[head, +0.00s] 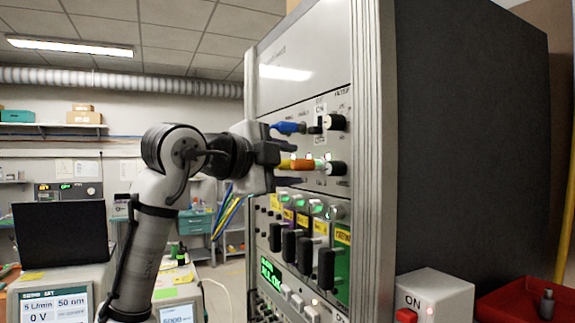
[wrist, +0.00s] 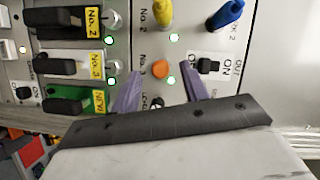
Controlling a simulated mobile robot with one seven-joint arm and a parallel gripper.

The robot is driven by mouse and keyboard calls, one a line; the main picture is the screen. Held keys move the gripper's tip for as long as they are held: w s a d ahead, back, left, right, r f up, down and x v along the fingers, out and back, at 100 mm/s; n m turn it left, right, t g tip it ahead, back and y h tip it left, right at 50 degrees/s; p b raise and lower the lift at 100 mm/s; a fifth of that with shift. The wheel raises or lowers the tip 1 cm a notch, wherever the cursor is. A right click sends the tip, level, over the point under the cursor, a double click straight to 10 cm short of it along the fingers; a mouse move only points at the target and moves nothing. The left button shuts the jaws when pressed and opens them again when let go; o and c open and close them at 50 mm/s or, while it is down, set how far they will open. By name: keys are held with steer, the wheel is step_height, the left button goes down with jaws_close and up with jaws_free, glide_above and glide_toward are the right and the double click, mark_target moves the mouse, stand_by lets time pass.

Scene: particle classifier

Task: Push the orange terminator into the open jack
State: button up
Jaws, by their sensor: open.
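The orange terminator (wrist: 160,68) shows end-on in the wrist view, on the panel beside a lit green lamp. In the head view it is a short orange cylinder (head: 303,165) standing out from the panel. My gripper (wrist: 160,72) is open, with one purple finger on each side of the terminator and visible gaps between. In the head view my gripper (head: 297,164) reaches the panel from the left. How deep the terminator sits in its jack cannot be told, and the jack opening is hidden behind it.
A yellow plug (wrist: 163,12) and a blue plug (wrist: 227,17) stick out close by. A black switch (wrist: 208,66) sits right beside one finger. Several black-handled latches (head: 290,240) line the panel below. A white ON box (head: 434,297) and a red tray (head: 515,300) stand at lower right.

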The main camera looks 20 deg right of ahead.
steer(key=b+v, duration=0.4)
steer(key=v, duration=0.9)
steer(key=shift+a, duration=0.3)
steer(key=shift+s, duration=0.15)
